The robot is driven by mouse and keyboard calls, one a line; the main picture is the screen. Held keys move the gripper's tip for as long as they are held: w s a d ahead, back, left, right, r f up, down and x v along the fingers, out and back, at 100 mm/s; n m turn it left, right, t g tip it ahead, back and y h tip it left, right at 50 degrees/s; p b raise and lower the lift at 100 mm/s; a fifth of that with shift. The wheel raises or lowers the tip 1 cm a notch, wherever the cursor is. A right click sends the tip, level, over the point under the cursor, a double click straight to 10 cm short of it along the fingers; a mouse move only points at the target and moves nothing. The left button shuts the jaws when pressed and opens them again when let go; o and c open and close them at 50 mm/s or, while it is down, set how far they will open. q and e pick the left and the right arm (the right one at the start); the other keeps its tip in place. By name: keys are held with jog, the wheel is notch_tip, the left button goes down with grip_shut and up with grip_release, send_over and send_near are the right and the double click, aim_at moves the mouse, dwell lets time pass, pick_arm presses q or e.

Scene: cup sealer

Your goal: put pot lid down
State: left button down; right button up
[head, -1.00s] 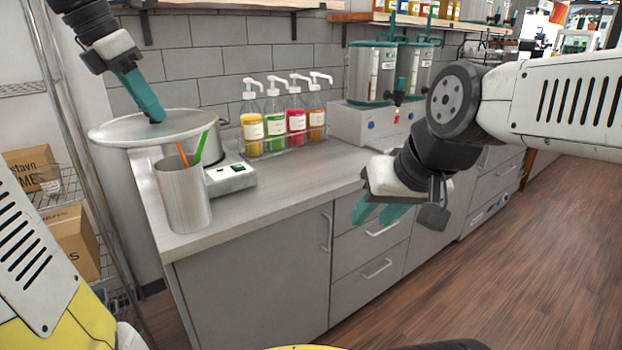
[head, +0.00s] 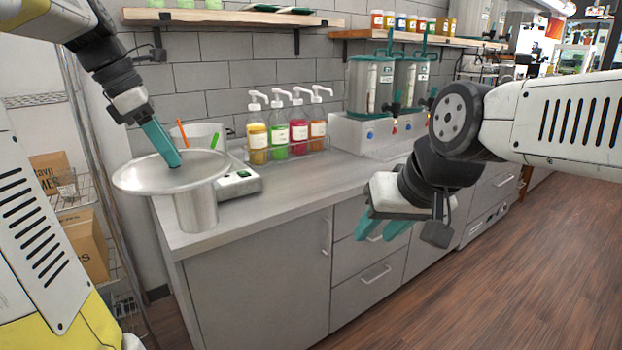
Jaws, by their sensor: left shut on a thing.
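The pot lid (head: 205,170) is a round silver disc at the left, held roughly level. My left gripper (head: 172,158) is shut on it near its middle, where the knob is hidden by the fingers. The lid is in front of and over the steel utensil cup (head: 197,210), hiding its upper part; I cannot tell whether they touch. The pot (head: 205,133) stands behind the lid on the counter, partly hidden. My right gripper (head: 385,228) hangs empty in front of the drawers, its teal fingers apart.
An orange stick (head: 182,130) and a green stick (head: 215,140) rise behind the lid. A scale-like device (head: 240,181) and several pump bottles (head: 278,133) stand on the counter (head: 300,190). Bare counter lies right of the cup. A wire rack (head: 85,190) stands at the left.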

pick_arm(q)
jog(key=w+d+f+m+g+y, duration=0.1)
jog(key=d+f+m+g, duration=0.1)
jog(key=f+m, duration=0.5)
jog(key=w+d+f+m+g+y, duration=0.1)
jog(key=f+m, duration=0.7)
jog(key=f, duration=0.9)
jog(key=w+d+f+m+g+y, duration=0.2)
jog(key=d+f+m, duration=0.3)
jog(key=f, duration=0.8)
jog(key=m+g, duration=0.1)
jog(key=m, duration=0.1)
jog(key=shift+m, duration=0.4)
